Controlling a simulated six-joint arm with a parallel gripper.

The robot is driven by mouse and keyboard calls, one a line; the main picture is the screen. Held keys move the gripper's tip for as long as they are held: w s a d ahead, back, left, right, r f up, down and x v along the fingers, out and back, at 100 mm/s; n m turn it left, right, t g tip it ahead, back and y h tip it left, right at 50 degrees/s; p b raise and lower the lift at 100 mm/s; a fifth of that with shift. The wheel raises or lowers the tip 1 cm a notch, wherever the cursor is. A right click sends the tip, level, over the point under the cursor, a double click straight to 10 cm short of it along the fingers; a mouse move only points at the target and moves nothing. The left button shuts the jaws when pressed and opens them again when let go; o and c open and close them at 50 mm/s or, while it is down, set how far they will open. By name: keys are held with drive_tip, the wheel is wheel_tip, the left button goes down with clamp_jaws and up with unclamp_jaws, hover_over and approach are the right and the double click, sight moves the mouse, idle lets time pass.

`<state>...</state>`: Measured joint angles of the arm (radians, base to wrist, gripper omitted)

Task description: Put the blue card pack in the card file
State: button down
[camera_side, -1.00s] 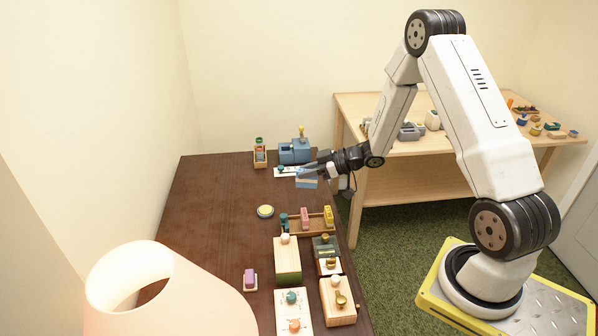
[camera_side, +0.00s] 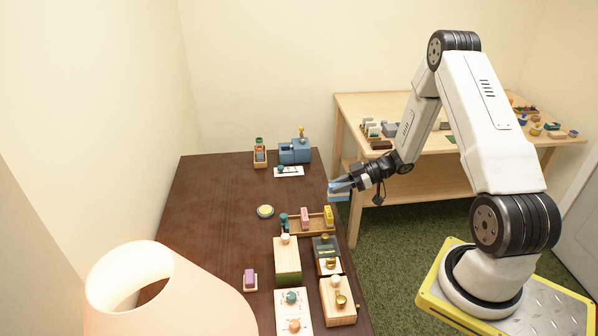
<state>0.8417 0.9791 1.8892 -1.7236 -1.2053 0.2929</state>
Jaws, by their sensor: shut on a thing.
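My gripper (camera_side: 343,184) is shut on the blue card pack (camera_side: 340,196), a small flat light-blue block. It holds the pack in the air off the right edge of the dark table, in front of the light wooden table. The fingers hide part of the pack. I cannot surely tell which thing is the card file. A small rack with several upright pieces (camera_side: 371,129) on the left of the light table may be it, but it is too small to tell.
The dark table (camera_side: 205,215) carries a blue machine (camera_side: 295,151), a wooden rack (camera_side: 318,227) with coloured pieces, and several boxes at its front right. The light wooden table (camera_side: 460,148) holds small items at both ends. A lamp (camera_side: 165,292) stands at the front left.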

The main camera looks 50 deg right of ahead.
drive_tip(key=shift+w, duration=0.1)
drive_tip(key=shift+w+d+f, duration=0.75)
drive_tip(key=shift+w+f, duration=0.75)
drive_tip(key=shift+w, duration=0.55)
drive_tip(key=shift+w+d+f, duration=0.75)
drive_tip(key=shift+w+f, duration=0.75)
drive_tip(key=shift+w, duration=0.5)
drive_tip(key=shift+w+d+f, duration=0.75)
drive_tip(key=shift+w+f, duration=0.75)
drive_tip(key=shift+w, duration=0.55)
drive_tip(key=shift+w, duration=0.1)
drive_tip(key=shift+w+d+f, duration=0.1)
drive_tip(key=shift+w+f, duration=0.15)
drive_tip(key=shift+f, duration=1.5)
drive_tip(key=shift+f, duration=0.2)
